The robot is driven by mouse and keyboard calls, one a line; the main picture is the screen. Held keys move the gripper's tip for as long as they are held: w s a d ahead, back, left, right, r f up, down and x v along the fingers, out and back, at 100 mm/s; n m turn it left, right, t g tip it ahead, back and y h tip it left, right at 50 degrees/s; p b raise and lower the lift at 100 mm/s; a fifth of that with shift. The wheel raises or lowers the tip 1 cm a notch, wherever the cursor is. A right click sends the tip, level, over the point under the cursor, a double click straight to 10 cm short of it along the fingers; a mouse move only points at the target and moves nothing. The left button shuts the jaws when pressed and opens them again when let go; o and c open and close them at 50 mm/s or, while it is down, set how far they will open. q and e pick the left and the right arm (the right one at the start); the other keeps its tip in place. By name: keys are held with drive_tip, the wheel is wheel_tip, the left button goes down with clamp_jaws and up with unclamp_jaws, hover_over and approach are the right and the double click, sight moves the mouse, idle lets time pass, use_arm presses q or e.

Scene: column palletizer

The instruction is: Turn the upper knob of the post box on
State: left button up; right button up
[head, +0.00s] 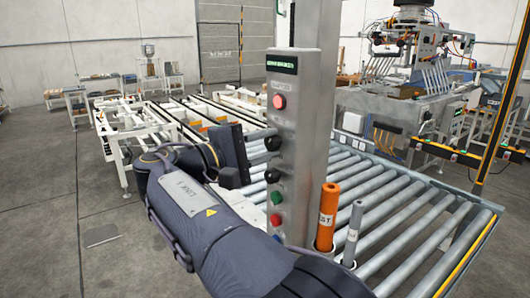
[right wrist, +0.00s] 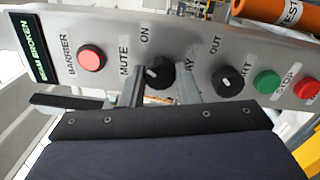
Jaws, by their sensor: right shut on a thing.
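The post box (head: 291,125) is a grey panel on an upright post, with a green display at its top. Its upper knob (head: 273,143) is black and sits below a red button. My right gripper (right wrist: 161,80) is shut on this knob, one finger on each side. In the head view the right gripper (head: 259,149) reaches the box from the left. My left gripper is not in view.
A lower black knob (right wrist: 228,79) sits beside the held one, followed by a green button (right wrist: 266,82) and a red button (right wrist: 306,88). An orange tube (head: 327,215) stands right of the box. A roller conveyor (head: 400,215) runs behind the post.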

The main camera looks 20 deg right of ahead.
drive_tip(key=shift+f+m+b, duration=0.1)
drive_tip(key=shift+m+b, duration=0.2)
drive_tip(key=shift+m, duration=0.3)
drive_tip(key=o, duration=1)
drive_tip(key=v, duration=0.8)
drive_tip(key=shift+b, duration=0.35)
